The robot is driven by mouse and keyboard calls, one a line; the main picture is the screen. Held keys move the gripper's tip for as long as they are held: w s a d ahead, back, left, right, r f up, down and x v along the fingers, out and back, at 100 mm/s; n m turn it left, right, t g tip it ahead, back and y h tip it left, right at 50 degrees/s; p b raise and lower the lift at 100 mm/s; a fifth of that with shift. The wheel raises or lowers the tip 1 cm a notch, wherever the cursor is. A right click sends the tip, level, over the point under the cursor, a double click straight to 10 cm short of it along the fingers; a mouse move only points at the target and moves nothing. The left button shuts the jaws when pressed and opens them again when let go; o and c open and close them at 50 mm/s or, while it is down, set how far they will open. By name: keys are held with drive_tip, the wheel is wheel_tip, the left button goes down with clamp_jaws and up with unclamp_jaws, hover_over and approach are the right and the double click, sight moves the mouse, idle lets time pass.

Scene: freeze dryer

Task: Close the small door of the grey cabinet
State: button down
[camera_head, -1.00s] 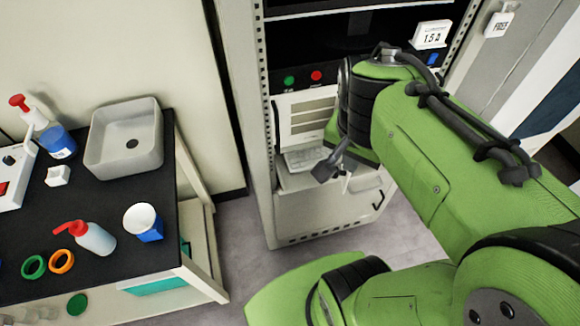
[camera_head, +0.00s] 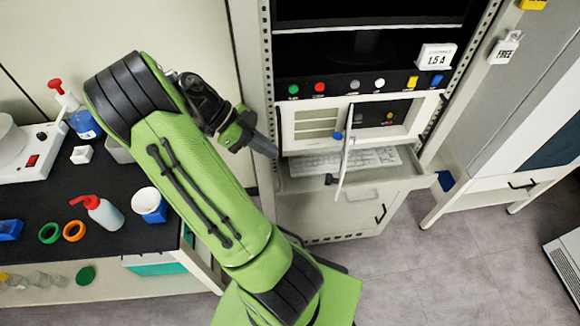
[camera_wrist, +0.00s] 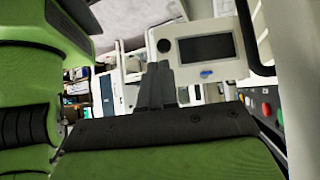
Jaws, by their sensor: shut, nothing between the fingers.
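The grey cabinet (camera_head: 247,95) stands in the middle of the head view. Its small door (camera_head: 346,165) is a thin white panel, seen nearly edge-on, swung out from the framed opening. A blue knob (camera_head: 337,136) is on it. In the wrist view, a light panel with a dark window, which looks like the small door (camera_wrist: 224,70), is beyond the fingers. My gripper (camera_head: 272,151) is shut and empty, left of the door and apart from it, by the cabinet's left front edge. Its dark fingers show in the wrist view (camera_wrist: 160,82).
A drawer with a keyboard (camera_head: 320,163) is pulled out below the door. Coloured buttons (camera_head: 319,88) line the panel above. The black-topped bench (camera_head: 105,240) with bottles and a cup (camera_head: 150,205) is at left.

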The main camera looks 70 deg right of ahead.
drive_tip(key=s+r+b+x, duration=0.1)
drive_tip(key=r+b+x, duration=0.1)
drive_tip(key=x, duration=1.1)
drive_tip(key=shift+s, duration=0.5)
